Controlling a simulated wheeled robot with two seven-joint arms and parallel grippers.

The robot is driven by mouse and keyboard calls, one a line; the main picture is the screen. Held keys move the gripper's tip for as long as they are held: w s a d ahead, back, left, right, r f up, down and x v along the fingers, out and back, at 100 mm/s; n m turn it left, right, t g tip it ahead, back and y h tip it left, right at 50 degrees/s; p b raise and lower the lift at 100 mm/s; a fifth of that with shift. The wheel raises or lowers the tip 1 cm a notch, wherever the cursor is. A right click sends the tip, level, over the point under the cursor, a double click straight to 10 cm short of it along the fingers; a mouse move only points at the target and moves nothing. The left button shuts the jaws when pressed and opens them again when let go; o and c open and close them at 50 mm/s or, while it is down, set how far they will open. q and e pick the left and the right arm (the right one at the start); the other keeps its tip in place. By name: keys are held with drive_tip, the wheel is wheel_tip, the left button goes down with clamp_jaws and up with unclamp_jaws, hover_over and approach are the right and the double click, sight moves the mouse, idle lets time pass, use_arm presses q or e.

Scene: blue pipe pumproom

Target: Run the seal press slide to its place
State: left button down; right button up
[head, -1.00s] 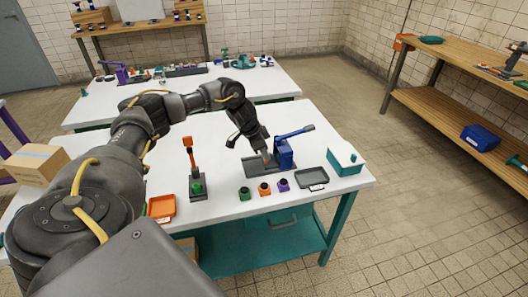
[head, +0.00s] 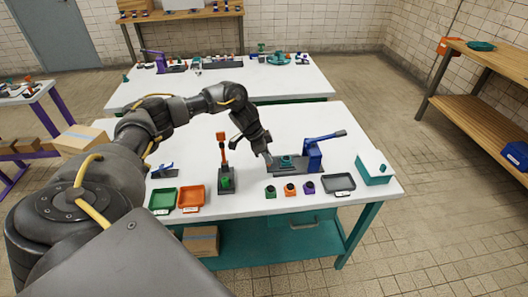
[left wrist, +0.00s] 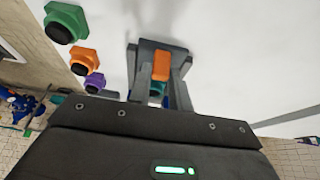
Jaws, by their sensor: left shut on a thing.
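The seal press (head: 314,153) is blue with a raised lever and stands at the right end of a dark grey base (head: 295,171) on the white table. A teal piece (head: 287,161), seemingly part of the slide, sits on that base, left of the press column. My left gripper (head: 267,157) is at the left end of the base. In the left wrist view its fingers are shut on an orange block (left wrist: 161,66), which looks like the slide's handle. A bit of teal (left wrist: 157,90) shows between the fingers. My right gripper is out of view.
Green, orange and purple knobs (head: 290,189) stand before the base. A grey tray (head: 339,184) and teal box (head: 374,168) are at right. An orange-handled press (head: 224,165) and green and orange trays (head: 191,197) are at left.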

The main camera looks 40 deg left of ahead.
use_arm(q)
drive_tip(key=shift+s+a, duration=0.1)
drive_tip(key=shift+a, duration=0.05)
drive_tip(key=c, duration=1.3)
unclamp_jaws()
drive_tip(key=shift+s, duration=0.15)
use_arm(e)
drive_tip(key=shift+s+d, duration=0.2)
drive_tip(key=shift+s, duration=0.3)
use_arm(q)
drive_tip(key=shift+r, duration=0.25)
drive_tip(key=b+v, duration=0.1)
drive_tip(key=v, duration=0.9)
drive_tip(key=shift+a+r, duration=0.1)
drive_tip(key=shift+a, duration=0.05)
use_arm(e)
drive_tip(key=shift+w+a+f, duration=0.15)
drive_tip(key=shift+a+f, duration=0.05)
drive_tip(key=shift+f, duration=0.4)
use_arm(q)
drive_tip(key=shift+s, duration=0.15)
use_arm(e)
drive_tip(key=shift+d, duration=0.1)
